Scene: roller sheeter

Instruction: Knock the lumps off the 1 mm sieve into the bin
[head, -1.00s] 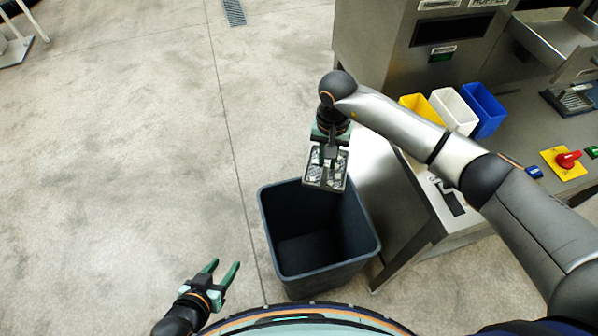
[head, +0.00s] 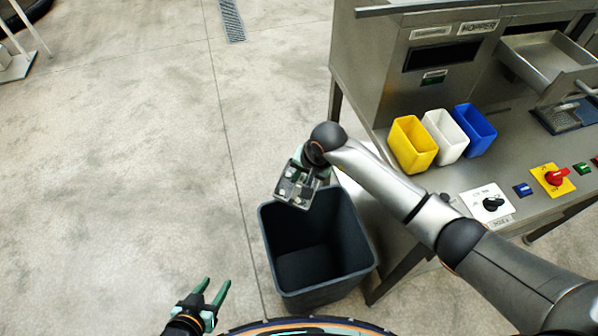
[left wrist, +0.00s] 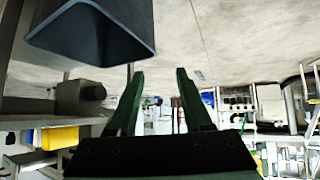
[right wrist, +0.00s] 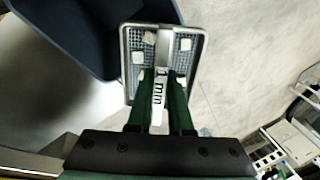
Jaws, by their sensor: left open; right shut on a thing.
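The 1 mm sieve (head: 294,190) is a small metal-framed mesh tray, held over the far left rim of the bin in the head view. In the right wrist view the sieve (right wrist: 186,77) shows its "1 mm" label and several pale lumps (right wrist: 149,38) on its mesh. My right gripper (right wrist: 160,85) is shut on the sieve's handle. The dark grey bin (head: 318,285) stands on the floor, and its visible inside looks empty. It also shows in the left wrist view (left wrist: 95,35). My left gripper (head: 213,290) is open and empty, left of the bin near my base.
A steel machine bench stands right of the bin. On it are a yellow bin (head: 411,145), a white bin (head: 445,135), a blue bin (head: 476,130), a black knob (head: 492,204) and a red switch (head: 556,177). The floor left of the bin is clear.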

